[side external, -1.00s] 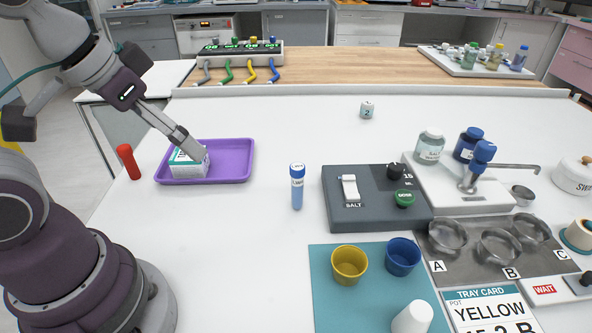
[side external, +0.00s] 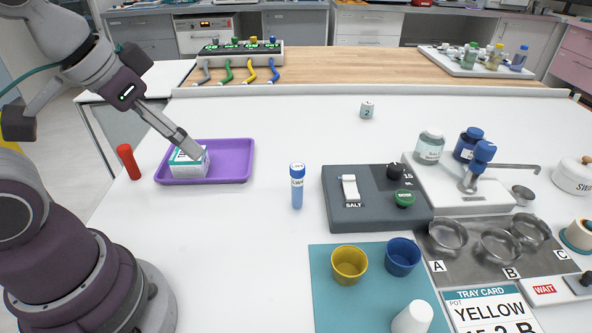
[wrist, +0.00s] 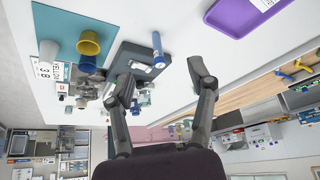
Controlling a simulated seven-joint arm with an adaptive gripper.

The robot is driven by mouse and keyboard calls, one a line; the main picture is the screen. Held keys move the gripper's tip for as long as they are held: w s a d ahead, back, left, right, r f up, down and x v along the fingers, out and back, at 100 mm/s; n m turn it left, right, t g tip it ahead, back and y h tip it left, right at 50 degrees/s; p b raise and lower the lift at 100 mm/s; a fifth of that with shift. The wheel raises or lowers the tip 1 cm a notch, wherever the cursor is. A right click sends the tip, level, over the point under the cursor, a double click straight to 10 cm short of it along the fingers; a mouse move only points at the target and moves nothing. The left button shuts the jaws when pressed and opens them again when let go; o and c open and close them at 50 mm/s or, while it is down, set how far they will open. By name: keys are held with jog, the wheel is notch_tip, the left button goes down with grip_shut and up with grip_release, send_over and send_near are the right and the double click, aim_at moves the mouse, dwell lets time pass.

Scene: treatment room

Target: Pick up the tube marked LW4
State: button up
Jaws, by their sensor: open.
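The blue tube (side external: 297,187) stands upright on the white table, left of the dark grey block.
A white and teal box (side external: 187,164) sits on the purple tray (side external: 232,172). A red cylinder (side external: 128,162) stands left of it. The grey block (side external: 345,215) is right of the tube; yellow (side external: 349,266) and blue (side external: 403,257) cups are in front. Table between tray and tube is clear.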

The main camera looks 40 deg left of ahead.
jog(key=w+d+r+m+g, duration=0.1)
jog(key=w+r+m+g, duration=0.1)
jog(key=w+m, duration=0.55)
jog(key=m+g, duration=0.4)
jog(key=m, duration=0.6)
send_over(297, 166)
jog(key=shift+n, duration=0.25)
jog(key=f, duration=0.8)
jog(key=shift+s+f, duration=0.15)
jog(key=shift+s, duration=0.15)
jog(key=f, duration=1)
jog(key=shift+w, duration=0.3)
grip_shut()
